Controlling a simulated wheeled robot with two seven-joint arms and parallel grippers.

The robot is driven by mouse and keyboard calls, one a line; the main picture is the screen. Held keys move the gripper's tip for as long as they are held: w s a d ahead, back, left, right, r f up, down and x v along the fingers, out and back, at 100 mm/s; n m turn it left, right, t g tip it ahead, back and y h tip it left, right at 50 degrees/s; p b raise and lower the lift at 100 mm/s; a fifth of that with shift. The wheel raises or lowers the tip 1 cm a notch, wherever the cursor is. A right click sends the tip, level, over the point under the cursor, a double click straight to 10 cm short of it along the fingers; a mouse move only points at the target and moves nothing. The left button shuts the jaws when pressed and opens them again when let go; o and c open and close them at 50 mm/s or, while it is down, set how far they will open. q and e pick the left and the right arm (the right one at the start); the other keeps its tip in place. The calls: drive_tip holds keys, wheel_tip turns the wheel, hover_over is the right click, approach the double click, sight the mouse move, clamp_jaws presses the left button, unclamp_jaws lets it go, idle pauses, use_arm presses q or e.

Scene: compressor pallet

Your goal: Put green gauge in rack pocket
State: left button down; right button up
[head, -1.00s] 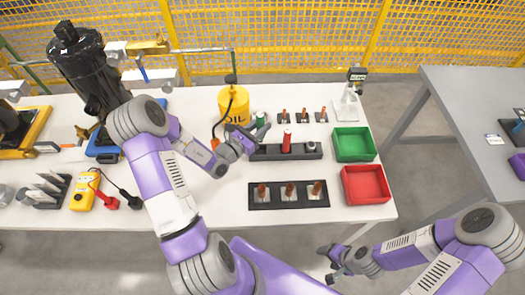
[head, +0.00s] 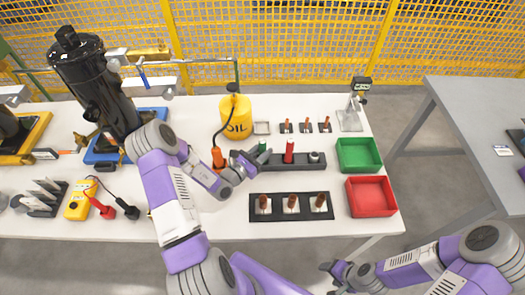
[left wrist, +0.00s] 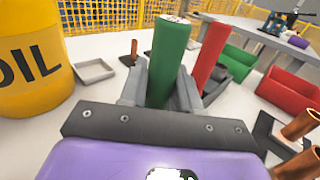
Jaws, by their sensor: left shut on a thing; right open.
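The green gauge (head: 262,147) is an upright green cylinder, also large in the left wrist view (left wrist: 168,62). My left gripper (head: 256,157) is shut on it, with one grey finger on each side. It is at the left end of the long black rack (head: 275,167). The gripper hides the gauge's lower end, so I cannot tell whether it is inside the left pocket. A red gauge (head: 289,150) stands in the rack's middle, and a short grey-white piece (head: 314,157) is in its right end. My right gripper (head: 331,278) is open and empty at the bottom, off the table.
The yellow oil can (head: 236,118) and a small pale tray (head: 262,128) are behind my left gripper. A black holder with copper pieces (head: 285,215) lies in front of the rack. A green bin (head: 358,155) and a red bin (head: 371,196) stand at right.

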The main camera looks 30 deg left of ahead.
use_arm(q)
drive_tip(key=c, duration=0.8)
unclamp_jaws()
drive_tip(key=shift+f, duration=0.15)
drive_tip(key=shift+r, duration=0.3)
drive_tip(key=p+v, duration=0.1)
drive_tip(key=v, duration=1.1)
drive_tip(key=shift+a+p, duration=0.1)
drive_tip(key=shift+p, duration=0.2)
drive_tip(key=shift+s+f, duration=0.1)
